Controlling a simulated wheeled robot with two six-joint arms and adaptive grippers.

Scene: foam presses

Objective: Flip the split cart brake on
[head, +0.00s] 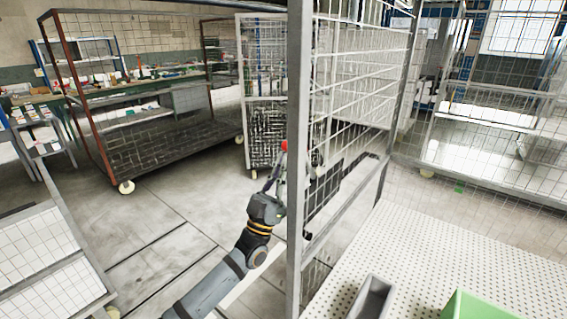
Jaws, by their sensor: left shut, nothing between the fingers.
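A tall cart with a grey post and white wire mesh (348,100) stands in the centre of the head view; I take it to be the split cart. A small red knob (284,145) shows beside its grey front post, and I cannot tell for sure whether it is the brake. My left gripper (281,164) is shut and empty, reaching up from below on the post's left side. Its fingertips are close to the red knob; whether they touch it is unclear. The post partly hides the gripper's right side. My right gripper is not in view.
A rusty red mesh cart (160,142) stands at the back left, with white wheels. A white perforated surface (430,250) holds a grey bin (372,298) and a green bin (478,306) at the lower right. The floor (185,200) left of my arm is clear.

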